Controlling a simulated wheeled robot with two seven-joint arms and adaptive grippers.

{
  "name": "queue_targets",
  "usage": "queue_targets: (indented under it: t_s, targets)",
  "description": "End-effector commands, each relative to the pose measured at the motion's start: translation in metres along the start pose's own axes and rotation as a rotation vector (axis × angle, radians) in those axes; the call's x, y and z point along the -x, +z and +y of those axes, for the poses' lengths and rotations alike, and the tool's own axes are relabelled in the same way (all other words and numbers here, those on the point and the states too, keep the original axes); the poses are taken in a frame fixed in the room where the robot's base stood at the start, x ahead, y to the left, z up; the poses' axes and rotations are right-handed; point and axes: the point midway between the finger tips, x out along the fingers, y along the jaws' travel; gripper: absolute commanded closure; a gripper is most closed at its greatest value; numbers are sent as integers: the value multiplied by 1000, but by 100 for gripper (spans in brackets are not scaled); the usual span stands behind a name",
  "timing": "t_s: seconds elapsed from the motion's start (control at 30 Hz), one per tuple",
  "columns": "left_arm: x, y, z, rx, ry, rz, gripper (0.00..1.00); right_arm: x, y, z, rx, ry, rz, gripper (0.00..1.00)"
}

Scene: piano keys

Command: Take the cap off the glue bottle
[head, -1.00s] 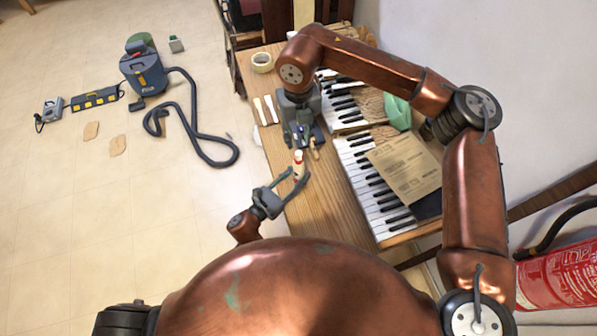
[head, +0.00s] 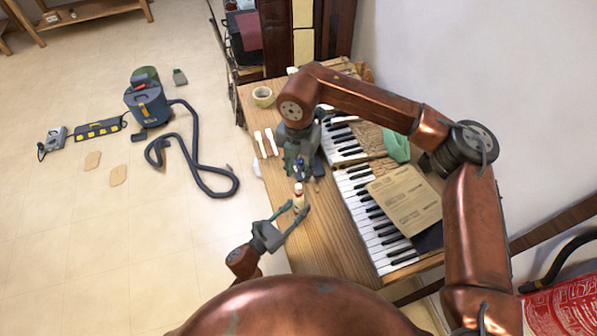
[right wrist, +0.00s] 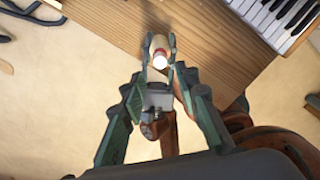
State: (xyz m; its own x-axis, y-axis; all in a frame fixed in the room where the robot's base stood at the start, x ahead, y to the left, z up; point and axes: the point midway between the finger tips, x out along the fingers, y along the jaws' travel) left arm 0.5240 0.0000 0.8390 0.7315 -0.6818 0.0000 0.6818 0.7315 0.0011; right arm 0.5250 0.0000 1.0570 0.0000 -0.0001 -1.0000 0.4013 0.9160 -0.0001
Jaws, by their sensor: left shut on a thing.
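The glue bottle (head: 299,203) is small and cream-coloured, with a red and white cap (head: 298,187) on its top. My left gripper (head: 292,212) is shut around the bottle's body and holds it near the left edge of the wooden table. In the right wrist view the white cap end (right wrist: 160,62) faces the camera, with red around it and the cream body (right wrist: 158,42) beyond. My right gripper (head: 300,172) is just above the bottle in the head picture. Its green fingers (right wrist: 160,105) are spread apart, with nothing between them touching both.
The table (head: 325,245) carries piano keys (head: 385,245), a paper sheet (head: 408,197), a tape roll (head: 263,96) and pale strips (head: 265,143). A blue vacuum (head: 149,105) with a hose stands on the floor to the left.

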Motion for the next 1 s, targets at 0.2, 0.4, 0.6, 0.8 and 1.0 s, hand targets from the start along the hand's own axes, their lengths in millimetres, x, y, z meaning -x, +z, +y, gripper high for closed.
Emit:
queue_targets:
  t_s: [0.2,0.4,0.6,0.8,1.0]
  targets:
    - [0,0,0,0,0,1,100,0,0,0,-317,0,0,71]
    - [0,0,0,0,0,1,100,-2,0,0,-441,0,0,71]
    - [0,0,0,0,0,1,100,-24,-1,0,-454,-3,2,71]
    - [0,0,0,0,0,1,100,-54,-1,0,-452,-2,2,71]
    - [0,0,0,0,0,1,100,-75,0,0,-452,-1,1,71]
